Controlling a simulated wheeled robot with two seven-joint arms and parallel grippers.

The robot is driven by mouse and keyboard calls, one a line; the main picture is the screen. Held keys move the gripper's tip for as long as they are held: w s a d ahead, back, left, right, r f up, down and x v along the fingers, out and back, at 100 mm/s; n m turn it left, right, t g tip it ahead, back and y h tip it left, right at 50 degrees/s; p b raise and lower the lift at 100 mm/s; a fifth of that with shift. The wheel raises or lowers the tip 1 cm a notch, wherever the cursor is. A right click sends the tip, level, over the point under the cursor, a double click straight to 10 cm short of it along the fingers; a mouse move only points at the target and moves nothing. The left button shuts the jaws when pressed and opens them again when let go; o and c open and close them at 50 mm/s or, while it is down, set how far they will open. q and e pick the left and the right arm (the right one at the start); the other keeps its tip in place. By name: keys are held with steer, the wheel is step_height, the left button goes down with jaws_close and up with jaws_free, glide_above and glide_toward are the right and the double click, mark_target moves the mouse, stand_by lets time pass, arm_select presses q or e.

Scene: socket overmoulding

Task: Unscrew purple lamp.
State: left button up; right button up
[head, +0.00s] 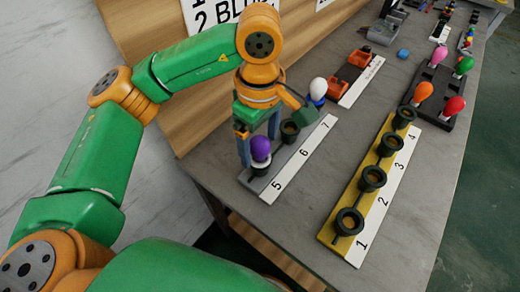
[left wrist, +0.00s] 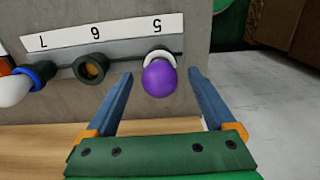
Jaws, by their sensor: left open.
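The purple lamp (head: 261,149) stands in the white socket at number 5 on the grey strip near the table's left edge. In the left wrist view the purple lamp (left wrist: 160,78) shows between and a little beyond the fingertips of my left gripper (left wrist: 162,75). In the head view my left gripper (head: 258,147) points down beside the lamp, with its blue fingers apart. It is open and the fingers do not appear to touch the lamp. The lamp's base is in the socket (left wrist: 160,56). My right gripper is not in view.
Socket 6 (head: 290,130) beside the lamp is empty. A white lamp (head: 318,88) stands at number 7. A yellow strip (head: 330,232) with several empty black sockets lies to the right. A black holder (head: 437,95) with several coloured lamps is farther back. Bare table lies between the strips.

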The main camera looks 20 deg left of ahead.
arm_select(q)
steer(key=c, duration=1.2)
steer(key=shift+f+n, duration=0.1)
steer(key=shift+n, duration=0.6)
steer(key=shift+c, duration=0.2)
steer(key=n, duration=0.3)
steer(key=shift+b, duration=0.3)
steer(key=shift+n, duration=1.1)
steer(key=n, duration=0.2)
steer(key=shift+n+b, duration=0.3)
